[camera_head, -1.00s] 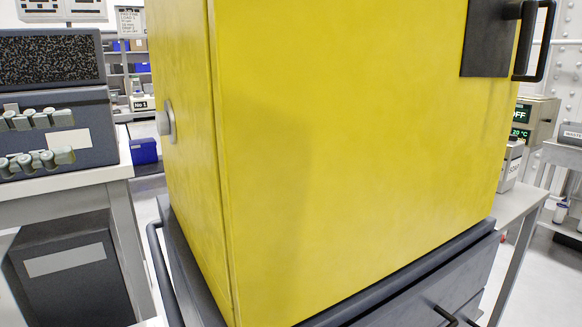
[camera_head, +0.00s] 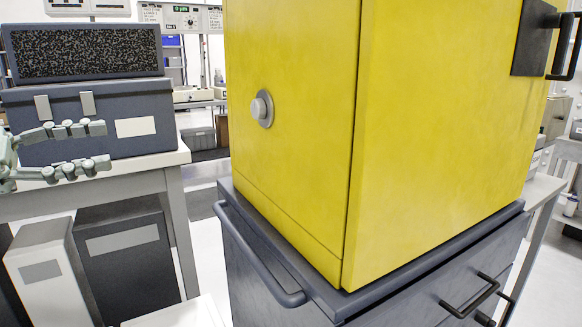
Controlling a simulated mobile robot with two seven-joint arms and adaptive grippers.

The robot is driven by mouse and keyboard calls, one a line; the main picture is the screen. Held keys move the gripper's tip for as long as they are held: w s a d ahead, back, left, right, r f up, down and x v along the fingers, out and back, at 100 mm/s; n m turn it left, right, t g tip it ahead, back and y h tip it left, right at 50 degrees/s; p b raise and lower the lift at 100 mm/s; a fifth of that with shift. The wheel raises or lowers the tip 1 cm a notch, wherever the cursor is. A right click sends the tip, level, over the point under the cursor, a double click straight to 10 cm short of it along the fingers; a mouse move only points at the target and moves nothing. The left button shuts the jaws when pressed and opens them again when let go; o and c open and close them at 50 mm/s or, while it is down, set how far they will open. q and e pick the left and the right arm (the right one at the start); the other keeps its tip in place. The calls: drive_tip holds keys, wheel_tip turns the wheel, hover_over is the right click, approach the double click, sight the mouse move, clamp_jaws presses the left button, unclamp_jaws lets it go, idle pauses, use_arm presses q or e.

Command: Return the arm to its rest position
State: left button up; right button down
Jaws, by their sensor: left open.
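My left gripper (camera_head: 106,146) reaches in from the left edge. Its two jointed grey-green fingers point right, one above the other, with a clear gap between them and nothing held. In the picture it lies in front of the dark grey case (camera_head: 142,104) on the left bench; I cannot tell how far apart they are. Part of the gripper's base is cut off by the left edge. My right gripper is not in view.
A large yellow cabinet (camera_head: 440,150) stands on a dark grey drawer cart (camera_head: 290,275) with a side rail, filling the middle and right. The left bench (camera_head: 165,182) has boxes beneath it. A floor gap (camera_head: 205,205) separates bench and cart.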

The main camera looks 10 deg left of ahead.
use_arm(q)
drive_tip(key=w+d+f+n+t+y, duration=0.1)
drive_tip(key=w+d+f+n+y, duration=0.1)
drive_tip(key=w+d+f, duration=0.45)
drive_tip(key=w+d+f+n+t+y, duration=0.15)
drive_tip(key=w+f, duration=0.25)
drive_tip(key=f, duration=0.6)
wheel_tip(320, 180, down, 16)
drive_tip(key=d+n+y, duration=0.2)
drive_tip(key=n+y, duration=0.3)
drive_tip(key=y, duration=0.1)
drive_tip(key=s+a+f+n+g+y, duration=0.15)
drive_tip(key=s+f, duration=0.25)
drive_tip(key=f, duration=0.4)
drive_tip(key=s+a+f+n+g+y, duration=0.1)
drive_tip(key=s+f+n+g+y, duration=0.2)
drive_tip(key=s+f, duration=0.35)
drive_tip(key=s+f+n+g+y, duration=0.1)
drive_tip(key=s+f+g, duration=0.5)
drive_tip(key=s+f, duration=0.7)
drive_tip(key=s+n, duration=0.1)
drive_tip(key=s, duration=0.2)
drive_tip(key=shift+s+d+y+p, duration=0.25)
drive_tip(key=shift+s+y+p, duration=0.05)
drive_tip(key=shift+s, duration=0.05)
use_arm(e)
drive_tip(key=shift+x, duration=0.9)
